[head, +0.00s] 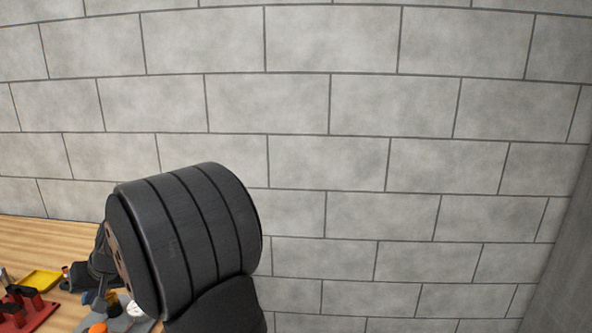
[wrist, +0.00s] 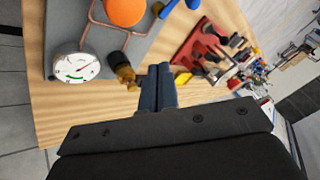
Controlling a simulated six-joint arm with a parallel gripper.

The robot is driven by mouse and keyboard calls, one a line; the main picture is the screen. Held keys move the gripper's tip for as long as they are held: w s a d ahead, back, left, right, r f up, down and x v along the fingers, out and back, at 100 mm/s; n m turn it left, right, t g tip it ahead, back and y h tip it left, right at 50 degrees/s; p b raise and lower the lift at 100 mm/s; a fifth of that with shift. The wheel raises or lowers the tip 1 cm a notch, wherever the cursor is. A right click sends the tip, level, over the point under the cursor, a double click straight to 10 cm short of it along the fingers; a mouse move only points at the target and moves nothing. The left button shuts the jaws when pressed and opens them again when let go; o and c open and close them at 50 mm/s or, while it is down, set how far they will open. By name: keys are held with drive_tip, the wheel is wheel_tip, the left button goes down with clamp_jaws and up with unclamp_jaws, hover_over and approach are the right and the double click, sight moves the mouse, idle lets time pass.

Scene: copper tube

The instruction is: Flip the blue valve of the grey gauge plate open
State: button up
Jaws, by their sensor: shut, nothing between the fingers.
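The grey gauge plate (wrist: 150,37) is at the top left of the wrist view, carrying a white round gauge (wrist: 75,67), an orange round part (wrist: 125,10), copper tubing and a brass fitting (wrist: 122,68). A blue part (wrist: 165,8), perhaps the valve handle, shows at the plate's top edge, partly cut off.
A red plate with dark clamps (wrist: 207,48) lies right of the grey plate. A yellow tray (head: 42,280) is behind the red plate in the head view. Bare wooden table (wrist: 70,110) shows in front of the gauge. A block wall (head: 400,150) stands behind.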

drive_tip(key=o, duration=0.9)
drive_tip(key=shift+c, duration=0.2)
drive_tip(key=s+a+r+n+h, duration=0.6)
drive_tip(key=s+a+r+h, duration=0.15)
drive_tip(key=a+r, duration=0.2)
drive_tip(key=f, duration=1.7)
drive_tip(key=shift+s+d+f, duration=0.1)
drive_tip(key=shift+d+f, duration=0.05)
drive_tip(key=shift+d, duration=0.05)
drive_tip(key=shift+c, duration=0.4)
